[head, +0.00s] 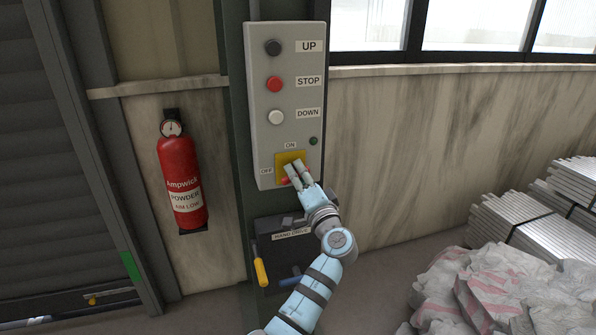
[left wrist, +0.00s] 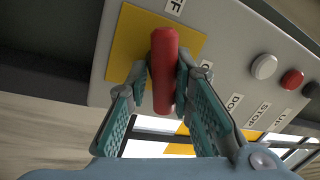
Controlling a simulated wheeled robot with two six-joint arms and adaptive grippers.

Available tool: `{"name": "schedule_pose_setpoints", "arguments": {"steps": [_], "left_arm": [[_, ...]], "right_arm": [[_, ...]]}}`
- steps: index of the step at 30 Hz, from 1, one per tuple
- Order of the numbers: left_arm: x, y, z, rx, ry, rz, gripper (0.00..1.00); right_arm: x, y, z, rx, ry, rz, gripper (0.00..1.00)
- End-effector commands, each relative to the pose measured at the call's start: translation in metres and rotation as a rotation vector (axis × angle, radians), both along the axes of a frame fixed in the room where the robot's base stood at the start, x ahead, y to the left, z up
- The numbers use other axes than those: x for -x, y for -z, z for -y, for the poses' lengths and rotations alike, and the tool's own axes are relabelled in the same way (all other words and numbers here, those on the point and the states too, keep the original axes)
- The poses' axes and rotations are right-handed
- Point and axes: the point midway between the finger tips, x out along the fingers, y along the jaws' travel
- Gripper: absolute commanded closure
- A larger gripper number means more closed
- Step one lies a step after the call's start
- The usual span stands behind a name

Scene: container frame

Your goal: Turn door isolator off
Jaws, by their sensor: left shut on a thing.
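A grey control panel (head: 260,130) on a dark green post carries a yellow isolator plate (head: 284,159) near its bottom, with ON above it and OFF to its left. The plate also shows in the left wrist view (left wrist: 130,45). The red isolator handle (left wrist: 165,62) stands in front of the plate; in the head view my fingers hide most of it. My left gripper (head: 292,174) reaches it from below and is shut on it, one finger on each side. I cannot tell exactly which label the handle points to. My right gripper is not in view.
Black UP (head: 273,47), red STOP (head: 274,84) and white DOWN (head: 276,117) buttons sit above the isolator. A dark box (head: 268,228) with a yellow handle is below. A fire extinguisher (head: 182,180) hangs left. Sacks (head: 480,285) and stacked metal bars (head: 525,225) lie right.

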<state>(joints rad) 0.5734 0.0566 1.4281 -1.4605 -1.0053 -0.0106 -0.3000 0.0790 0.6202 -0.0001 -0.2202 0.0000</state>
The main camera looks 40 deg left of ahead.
Motion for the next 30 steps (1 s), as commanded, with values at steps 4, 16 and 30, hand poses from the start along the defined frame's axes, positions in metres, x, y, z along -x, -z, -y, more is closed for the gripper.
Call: {"name": "schedule_pose_setpoints", "arguments": {"steps": [4,16,30], "left_arm": [[0.000,-0.005,-0.001,-0.077,-0.001,-0.099,1.00],[0.000,-0.003,-0.001,-0.207,0.000,-0.283,1.00],[0.000,-0.003,-0.001,-0.235,-0.001,-0.319,1.00]], "right_arm": [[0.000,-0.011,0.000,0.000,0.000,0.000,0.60],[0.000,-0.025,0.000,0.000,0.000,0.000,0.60],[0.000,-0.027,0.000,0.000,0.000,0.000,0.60]]}}
